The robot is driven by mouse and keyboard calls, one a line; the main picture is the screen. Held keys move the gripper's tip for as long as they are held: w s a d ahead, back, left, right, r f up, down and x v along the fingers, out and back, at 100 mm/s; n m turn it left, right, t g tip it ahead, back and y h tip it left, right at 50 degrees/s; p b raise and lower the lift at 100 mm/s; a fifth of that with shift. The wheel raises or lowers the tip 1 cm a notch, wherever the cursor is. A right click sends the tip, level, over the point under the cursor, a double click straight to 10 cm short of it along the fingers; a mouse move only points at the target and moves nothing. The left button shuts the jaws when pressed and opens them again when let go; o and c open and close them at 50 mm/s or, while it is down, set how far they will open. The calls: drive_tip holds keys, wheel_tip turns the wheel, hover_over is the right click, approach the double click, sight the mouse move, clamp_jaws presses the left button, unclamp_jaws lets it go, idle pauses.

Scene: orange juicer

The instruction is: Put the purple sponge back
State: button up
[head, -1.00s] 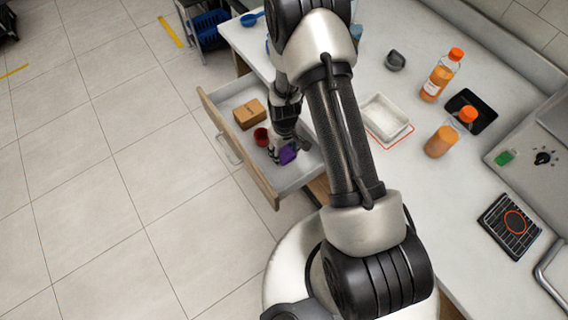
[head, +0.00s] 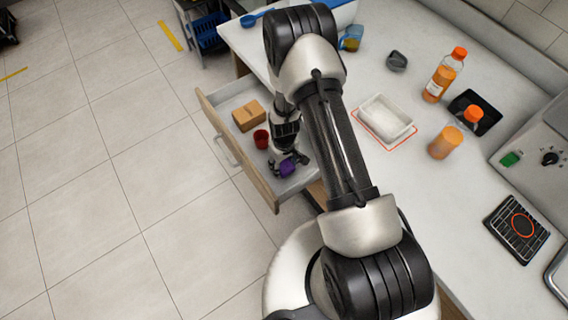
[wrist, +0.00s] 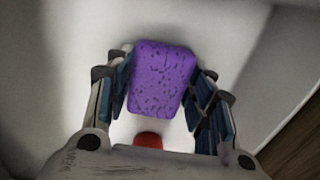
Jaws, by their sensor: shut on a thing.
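The purple sponge (wrist: 161,79) sits between the two blue-padded fingers of my gripper (wrist: 163,95) in the wrist view. My gripper is shut on it. In the head view the sponge (head: 287,168) shows at the fingertips of my gripper (head: 286,164), at the near end of the open drawer (head: 240,102). Pale drawer surface lies below the sponge in the wrist view. I cannot tell whether the sponge touches the drawer floor.
In the drawer, a cardboard box (head: 249,115) and a red cup (head: 261,138) stand beside my gripper. The drawer's front panel (head: 236,150) faces the open floor. The counter holds a white tray (head: 386,117), orange bottles (head: 439,84) and a grey bowl (head: 397,61).

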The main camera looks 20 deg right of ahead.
drive_tip(key=o, duration=1.2)
drive_tip(key=shift+r, duration=0.1)
wheel_tip(320, 180, up, 12)
drive_tip(key=p, duration=0.5)
wheel_tip(320, 180, up, 13)
drive_tip(key=t, duration=0.1)
hover_over(284, 164)
drive_tip(key=w, duration=0.1)
drive_tip(key=s+r+m+t, duration=0.15)
drive_tip(key=s+r, duration=0.25)
drive_tip(key=r, duration=1)
drive_tip(key=s+r+m+t, duration=0.1)
drive_tip(key=s+r, duration=0.5)
drive_tip(key=s, duration=0.3)
drive_tip(key=s+r+m+t, duration=0.1)
drive_tip(key=s+r, duration=0.5)
drive_tip(key=s, duration=0.3)
drive_tip(key=shift+a+r, duration=0.15)
drive_tip(key=shift+r, duration=0.25)
